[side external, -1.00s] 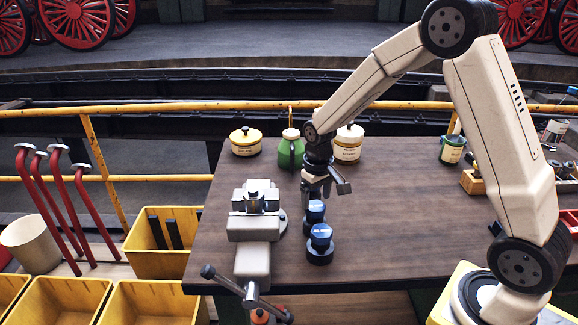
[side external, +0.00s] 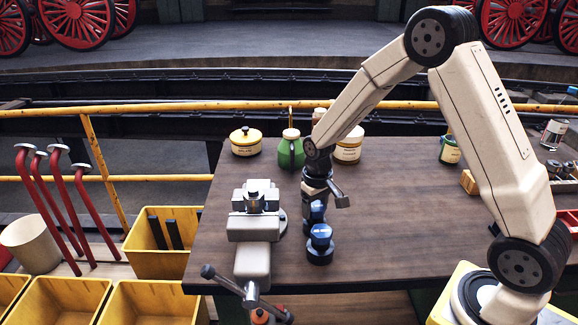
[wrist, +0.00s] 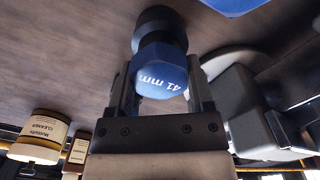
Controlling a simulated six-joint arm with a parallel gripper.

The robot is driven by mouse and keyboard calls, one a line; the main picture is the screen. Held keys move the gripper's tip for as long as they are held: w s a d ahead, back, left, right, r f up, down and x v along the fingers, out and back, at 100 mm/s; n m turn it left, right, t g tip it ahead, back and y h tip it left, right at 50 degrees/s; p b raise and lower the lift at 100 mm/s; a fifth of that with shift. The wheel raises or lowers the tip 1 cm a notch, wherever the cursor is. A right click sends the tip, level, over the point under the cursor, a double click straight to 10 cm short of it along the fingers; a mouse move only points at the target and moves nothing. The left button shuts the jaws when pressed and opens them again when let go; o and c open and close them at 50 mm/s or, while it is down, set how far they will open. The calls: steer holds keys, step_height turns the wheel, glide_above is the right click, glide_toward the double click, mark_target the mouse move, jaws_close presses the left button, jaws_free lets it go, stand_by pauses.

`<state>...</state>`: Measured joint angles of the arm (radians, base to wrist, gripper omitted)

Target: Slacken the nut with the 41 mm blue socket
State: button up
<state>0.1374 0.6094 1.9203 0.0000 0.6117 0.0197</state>
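The 41 mm blue socket (wrist: 160,72) has a blue head with white lettering over a dark body. In the wrist view it sits between the two fingers of my gripper (wrist: 160,92); whether they press on it is unclear. In the side view my gripper (side external: 316,205) points down over this socket, hiding most of it. A second blue-topped socket (side external: 320,240) stands just in front of it on the bench.
The dark bench (side external: 410,220) is clear to the right of the sockets. Yellow bins (side external: 158,264) and red-handled bars (side external: 92,215) are at left.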

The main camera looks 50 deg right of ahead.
jaws_close()
steer(key=shift+r, duration=0.1)
steer(key=shift+r, duration=2.95)
steer(key=shift+w+r, duration=0.1)
steer(key=shift+r, duration=0.45)
step_height(320, 180, up, 21)
steer(key=w+a, duration=0.3)
steer(key=a, duration=0.4)
steer(key=w+a, duration=0.3)
steer(key=a, duration=0.4)
steer(key=shift+m, duration=0.4)
steer(key=shift+a+f, duration=0.15)
steer(key=shift+f, duration=2.25)
